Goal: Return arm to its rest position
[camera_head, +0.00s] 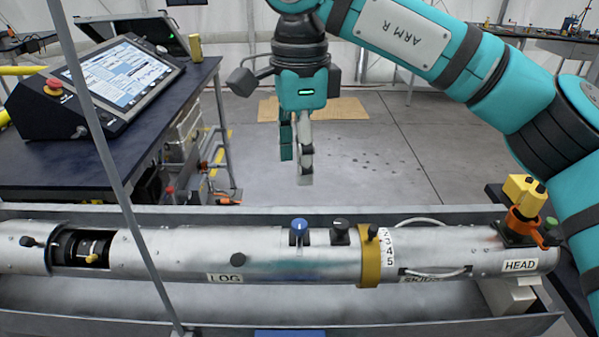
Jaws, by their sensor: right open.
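My right arm (405,38), teal and marked "ARM R", reaches in from the right at the top. Its right gripper (302,180) points down, open and empty, in the air above and behind the metal tube. The fingers are seen nearly edge-on and touch nothing in view. My left gripper does not show.
A long silver tube (180,260), labelled "LOG" and "HEAD", lies across the front in a metal trough (420,322). Blue (299,230) and black (340,230) knobs stand on top. A console (115,80) sits on a dark table (190,100) at left. Open floor (385,150) lies behind.

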